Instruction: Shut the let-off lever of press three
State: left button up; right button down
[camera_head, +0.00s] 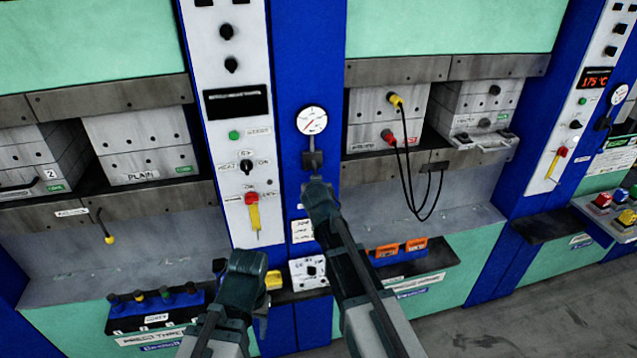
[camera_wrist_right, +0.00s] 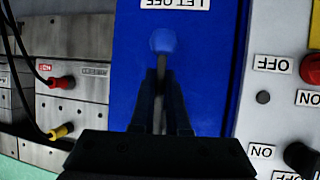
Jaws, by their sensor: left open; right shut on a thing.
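The let-off lever (camera_wrist_right: 161,68) is a thin rod with a blue ball knob, upright in the right wrist view on a blue panel. An upside-down LET OFF label (camera_wrist_right: 175,4) is at that view's top edge. My right gripper (camera_wrist_right: 161,100) is shut on the rod, with the knob clear beyond the fingertips. In the head view my right gripper (camera_head: 316,185) is just below a dark fitting (camera_head: 312,158) under a round gauge (camera_head: 312,120), and hides the lever there. My left gripper (camera_head: 246,262) is open and empty, low in front of the white control column.
The white control column (camera_head: 232,150) with knobs, a red button and a yellow handle stands left of the gauge. A small white switch box (camera_head: 309,271) is between my arms. Floor shows at lower right.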

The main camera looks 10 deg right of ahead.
jog(key=shift+a, duration=0.1)
dwell(0.5)
jog(key=c, duration=0.9)
grip_release()
jog(key=p+v, duration=0.6)
jog(key=v, duration=0.7)
jog(key=shift+s+r, duration=0.25)
jog(key=shift+s, duration=0.1)
